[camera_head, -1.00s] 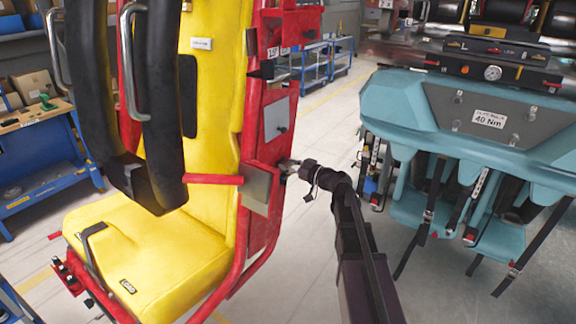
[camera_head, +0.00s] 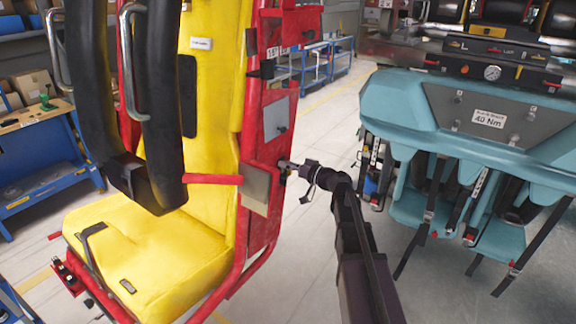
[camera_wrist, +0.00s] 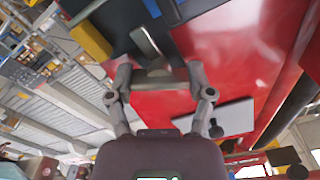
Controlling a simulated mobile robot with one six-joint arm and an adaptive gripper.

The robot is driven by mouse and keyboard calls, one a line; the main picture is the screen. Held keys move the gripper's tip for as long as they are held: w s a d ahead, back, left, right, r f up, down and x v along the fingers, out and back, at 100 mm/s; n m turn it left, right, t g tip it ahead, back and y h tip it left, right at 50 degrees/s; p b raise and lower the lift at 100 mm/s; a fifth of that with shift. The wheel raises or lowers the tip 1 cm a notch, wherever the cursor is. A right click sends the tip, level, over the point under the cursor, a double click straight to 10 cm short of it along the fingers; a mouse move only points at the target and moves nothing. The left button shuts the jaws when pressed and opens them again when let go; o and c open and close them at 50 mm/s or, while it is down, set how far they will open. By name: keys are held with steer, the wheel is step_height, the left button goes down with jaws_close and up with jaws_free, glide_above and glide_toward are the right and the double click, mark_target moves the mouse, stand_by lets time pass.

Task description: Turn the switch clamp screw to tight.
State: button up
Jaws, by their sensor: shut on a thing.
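The red side frame (camera_head: 268,150) of the yellow seat carries small fittings along its edge. My gripper (camera_head: 287,167) reaches it from the right, at about mid-height of the frame. In the wrist view my gripper (camera_wrist: 160,76) has its two fingers on either side of a small grey metal piece, which I take to be the switch clamp screw (camera_wrist: 157,66). The jaws are shut on it against the red panel (camera_wrist: 235,50). In the head view the screw is mostly hidden by the fingertips, and its tight or loose marking cannot be read.
A grey plate (camera_head: 256,190) sits just left of my gripper, and another grey plate (camera_head: 276,118) is above it. The yellow seat (camera_head: 150,245) is at left. A teal seat unit (camera_head: 470,115) with hanging straps stands at right. Open floor lies between them.

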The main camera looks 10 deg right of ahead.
steer(key=m, duration=1.4)
steer(key=shift+f+m, duration=0.1)
steer(key=shift+m, duration=0.2)
steer(key=m, duration=0.3)
steer(key=shift+m, duration=0.3)
steer(key=m, duration=0.3)
steer(key=shift+m, duration=0.3)
steer(key=m, duration=0.3)
steer(key=shift+f+m, duration=0.1)
steer(key=shift+m, duration=0.2)
steer(key=m, duration=0.4)
